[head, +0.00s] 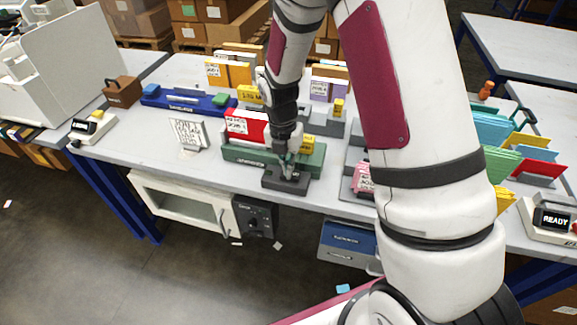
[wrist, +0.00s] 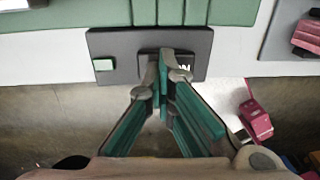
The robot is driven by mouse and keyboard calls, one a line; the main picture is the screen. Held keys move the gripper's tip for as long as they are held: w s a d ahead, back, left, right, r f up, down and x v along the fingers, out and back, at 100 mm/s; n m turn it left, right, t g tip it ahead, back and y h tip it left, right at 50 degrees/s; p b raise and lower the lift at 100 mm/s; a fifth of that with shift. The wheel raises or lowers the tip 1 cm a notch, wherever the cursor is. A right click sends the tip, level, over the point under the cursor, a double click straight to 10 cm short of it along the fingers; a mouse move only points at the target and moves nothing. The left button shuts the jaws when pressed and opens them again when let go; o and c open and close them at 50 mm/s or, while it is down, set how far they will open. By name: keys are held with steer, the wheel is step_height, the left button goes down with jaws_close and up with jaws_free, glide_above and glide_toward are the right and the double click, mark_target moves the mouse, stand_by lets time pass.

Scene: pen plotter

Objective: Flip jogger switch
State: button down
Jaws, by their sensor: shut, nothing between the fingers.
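A dark switch plate (head: 270,183) lies at the table's front edge, before a green holder (head: 240,155). A black switch (wrist: 196,70) with white lettering, partly cut off, sits right of the plate's middle. My gripper (head: 287,166) is shut and empty, pointing down over the plate. In the wrist view its fingertips (wrist: 166,58) cover much of the switch. I cannot tell whether they touch it or which way it is tilted.
The green holder rises close behind the plate. A grey holder with pink packs (head: 362,178) stands to the right. A blue tray (head: 190,99) and a white sign (head: 188,134) are to the left. A white cabinet (head: 180,203) hangs below the table edge.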

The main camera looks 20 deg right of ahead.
steer(key=shift+d+f, duration=0.1)
steer(key=shift+s+d+p, duration=0.35)
steer(key=shift+s+d, duration=0.25)
steer(key=shift+d, duration=0.1)
